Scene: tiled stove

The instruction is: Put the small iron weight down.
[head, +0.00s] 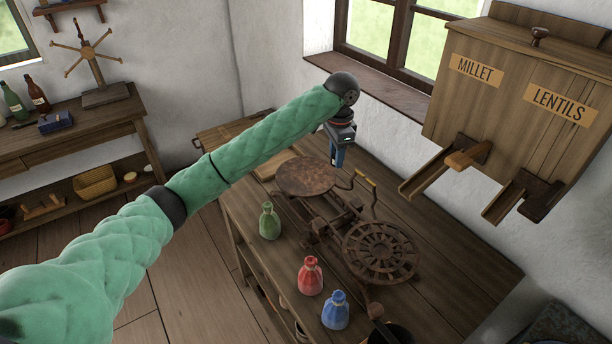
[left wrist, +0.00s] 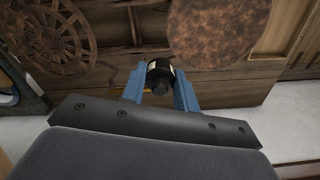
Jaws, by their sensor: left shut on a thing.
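My left gripper (head: 339,158) points down over the back of the wooden table, beside and above the rusty balance scale. In the left wrist view its blue fingers (left wrist: 160,88) are shut on the small iron weight (left wrist: 160,76), a dark cylinder with a pale label and a knob. The weight does not show clearly in the head view. The scale has a solid round plate (head: 306,177), also in the left wrist view (left wrist: 222,32), and a spoked plate (head: 380,252), also there (left wrist: 45,38). Both plates look empty. My right gripper is not in view.
Green (head: 269,221), red (head: 310,276) and blue (head: 336,310) bottles stand along the table's near side. A wooden dispenser (head: 500,95) marked MILLET and LENTILS hangs at the right, its chutes jutting out. The table's right part (head: 455,265) is clear.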

